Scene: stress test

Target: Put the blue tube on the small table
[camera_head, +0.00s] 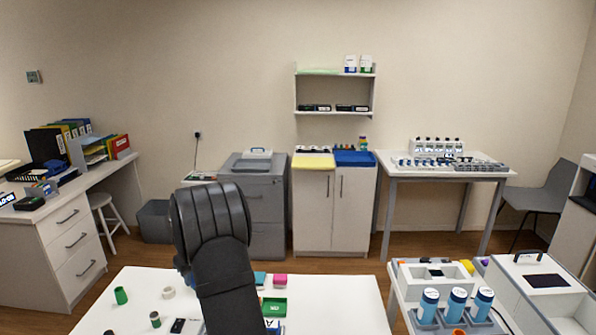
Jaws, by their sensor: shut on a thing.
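Several blue cylinders with pale labelled tops stand upright in a rack on the front right table: one at the left (428,306), one in the middle (456,303) and one at the right (481,303). I cannot tell whether one of them is the blue tube. A white table (140,285) stands at the front centre, and another white-topped table (396,300) at the front right. I cannot tell which is the small table. My dark arm rises over the front centre table and covers part of it. My gripper does not show.
A white box (540,285) stands at right. Cabinets, a bench and a desk line the back and left. Floor lies between.

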